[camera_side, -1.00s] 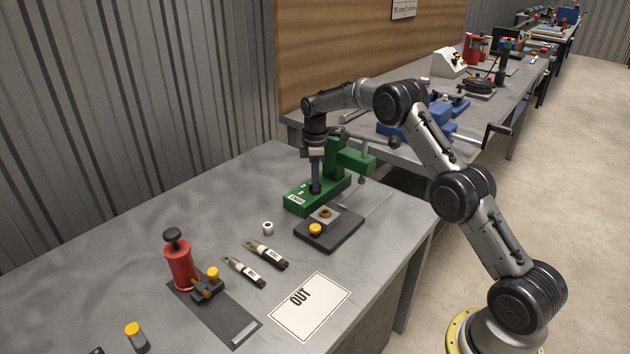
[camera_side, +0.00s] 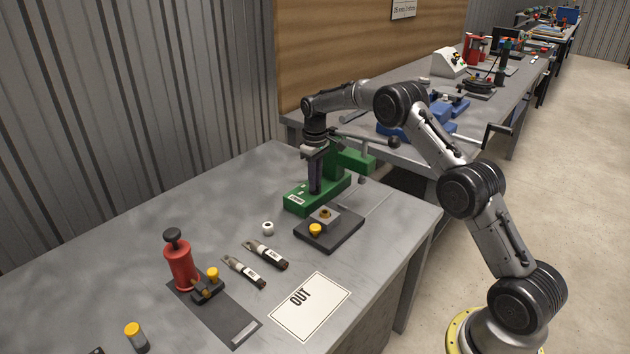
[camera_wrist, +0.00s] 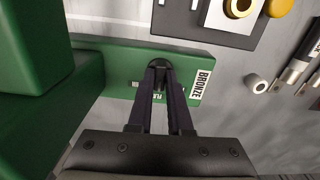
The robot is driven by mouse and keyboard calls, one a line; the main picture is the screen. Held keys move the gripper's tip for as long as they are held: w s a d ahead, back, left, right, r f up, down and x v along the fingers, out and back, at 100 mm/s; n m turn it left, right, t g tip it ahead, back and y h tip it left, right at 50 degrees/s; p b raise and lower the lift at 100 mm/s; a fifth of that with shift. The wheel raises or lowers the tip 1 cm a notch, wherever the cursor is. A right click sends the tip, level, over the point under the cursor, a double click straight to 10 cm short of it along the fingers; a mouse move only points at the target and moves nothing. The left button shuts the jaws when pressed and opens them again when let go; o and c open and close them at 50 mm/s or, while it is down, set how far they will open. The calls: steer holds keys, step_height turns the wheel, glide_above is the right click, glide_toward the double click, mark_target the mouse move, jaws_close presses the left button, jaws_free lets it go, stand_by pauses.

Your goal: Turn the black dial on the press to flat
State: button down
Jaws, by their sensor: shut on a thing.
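The green press (camera_side: 352,160) stands on the grey bench, and its green body also fills the left of the wrist view (camera_wrist: 35,50). My gripper (camera_side: 315,190) points down at the press's base. In the wrist view my gripper (camera_wrist: 159,78) is shut on the small black dial (camera_wrist: 158,66). The dial's pointing direction is mostly hidden by the fingers. A label starting "FL" (camera_wrist: 157,96) is partly covered behind the fingers. The white "BRONZE" label (camera_wrist: 201,84) is near the base's right end.
A dark plate (camera_side: 325,237) with a yellow-capped piece lies in front of the press. A white ring (camera_side: 268,228), two pliers-like tools (camera_side: 265,254), an "OUT" card (camera_side: 310,305) and a red hand press (camera_side: 181,262) are nearer. Open bench lies to the left.

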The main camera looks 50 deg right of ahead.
steer(key=shift+r+m, duration=0.1)
steer(key=shift+m, duration=0.2)
steer(key=c, duration=0.8)
jaws_free()
steer(key=shift+c, duration=0.2)
step_height(320, 180, up, 14)
